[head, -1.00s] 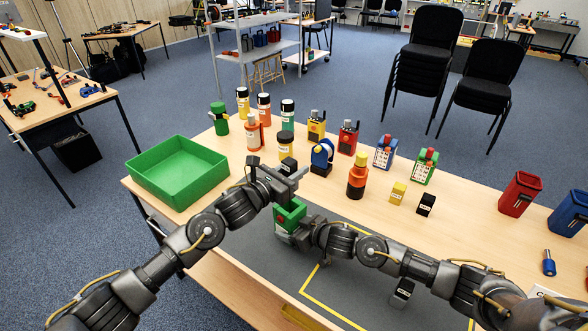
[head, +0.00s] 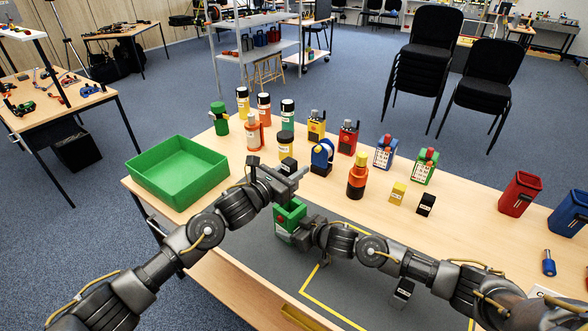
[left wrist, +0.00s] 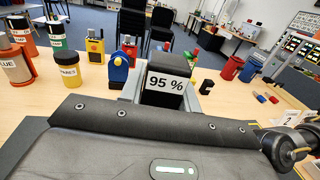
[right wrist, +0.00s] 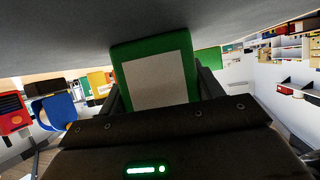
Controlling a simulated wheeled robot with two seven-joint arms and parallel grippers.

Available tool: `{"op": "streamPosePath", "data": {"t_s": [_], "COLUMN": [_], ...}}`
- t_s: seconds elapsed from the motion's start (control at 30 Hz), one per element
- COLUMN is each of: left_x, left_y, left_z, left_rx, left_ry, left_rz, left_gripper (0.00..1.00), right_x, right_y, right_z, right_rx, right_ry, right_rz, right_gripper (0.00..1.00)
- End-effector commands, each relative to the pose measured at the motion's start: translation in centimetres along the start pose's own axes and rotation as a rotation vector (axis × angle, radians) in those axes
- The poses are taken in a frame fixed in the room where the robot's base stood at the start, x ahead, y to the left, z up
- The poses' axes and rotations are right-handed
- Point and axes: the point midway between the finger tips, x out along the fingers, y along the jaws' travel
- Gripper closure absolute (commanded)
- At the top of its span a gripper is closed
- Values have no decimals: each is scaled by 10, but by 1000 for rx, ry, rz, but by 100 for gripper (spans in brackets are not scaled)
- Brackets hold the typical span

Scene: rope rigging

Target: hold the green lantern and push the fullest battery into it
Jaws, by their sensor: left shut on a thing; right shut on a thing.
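The green lantern (head: 290,218) is held above the dark mat in the head view, its open top facing up. My right gripper (head: 302,234) is shut on it from the right side. The right wrist view shows the lantern (right wrist: 155,75) close up, with a pale panel, between the fingers. My left gripper (head: 288,184) is shut on a black battery (head: 288,166), just above and behind the lantern and apart from it as far as I can see. The battery (left wrist: 165,82) reads 95 % in the left wrist view. The lantern's inside is mostly hidden.
Another labelled dark block (head: 404,289) lies on the mat. A green tray (head: 178,172) is at the left. Several bottles and radios stand behind my grippers.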

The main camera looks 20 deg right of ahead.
Motion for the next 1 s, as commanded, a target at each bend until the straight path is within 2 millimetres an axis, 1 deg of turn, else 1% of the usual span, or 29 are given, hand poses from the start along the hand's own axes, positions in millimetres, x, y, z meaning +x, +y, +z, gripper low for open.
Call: {"op": "streamPosePath", "data": {"t_s": [0.27,0.37,0.47,0.8,1.0], "left_x": [0,0,0,-1,-1], "left_y": [0,0,0,0,0], "left_z": [0,-4,-10,-40,-52], "left_rx": [0,0,0,4,6], "left_ry": [-1,1,2,5,6], "left_rz": [0,1,1,0,0], "left_gripper": [92,92,92,92,92], "right_x": [0,0,0,0,0], "right_y": [0,0,0,0,0], "right_z": [0,0,0,0,0], "right_rx": [0,0,0,0,0], "right_ry": [0,0,0,0,0], "right_rz": [0,0,0,0,0], "right_gripper": [62,62,62,62,62]}}
